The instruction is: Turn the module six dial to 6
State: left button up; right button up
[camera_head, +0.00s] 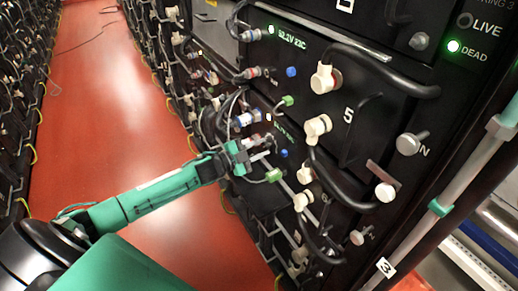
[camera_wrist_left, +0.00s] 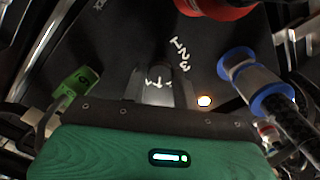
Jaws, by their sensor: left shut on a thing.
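My left gripper (camera_head: 243,157) reaches in from the left to the front of the lower battery module, below the module marked 5. In the left wrist view the two grey fingers (camera_wrist_left: 160,92) are closed around a small dark dial (camera_wrist_left: 158,83) with a pale mark on its face. White numerals (camera_wrist_left: 181,55), apparently 1, 2 and 3, are printed on the black panel beyond it. The other numerals are hidden by the gripper. In the head view the gripper covers the dial. My right gripper is not in view.
A green connector (camera_wrist_left: 75,86) is close on the left and a blue-ringed cable plug (camera_wrist_left: 250,80) close on the right. A red connector (camera_wrist_left: 215,6) is above and an amber light (camera_wrist_left: 204,101) glows nearby. Thick black cables cross the rack front.

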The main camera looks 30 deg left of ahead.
pick_arm(q)
jog(key=o, duration=1)
jog(key=shift+c, duration=0.2)
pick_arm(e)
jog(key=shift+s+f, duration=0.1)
pick_arm(q)
jog(key=shift+s+a+f, duration=0.1)
jog(key=shift+s+a, duration=0.15)
jog(key=shift+s, duration=0.2)
jog(key=v, duration=1.3)
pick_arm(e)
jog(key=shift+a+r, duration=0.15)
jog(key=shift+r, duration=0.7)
pick_arm(q)
jog(key=shift+w, duration=0.1)
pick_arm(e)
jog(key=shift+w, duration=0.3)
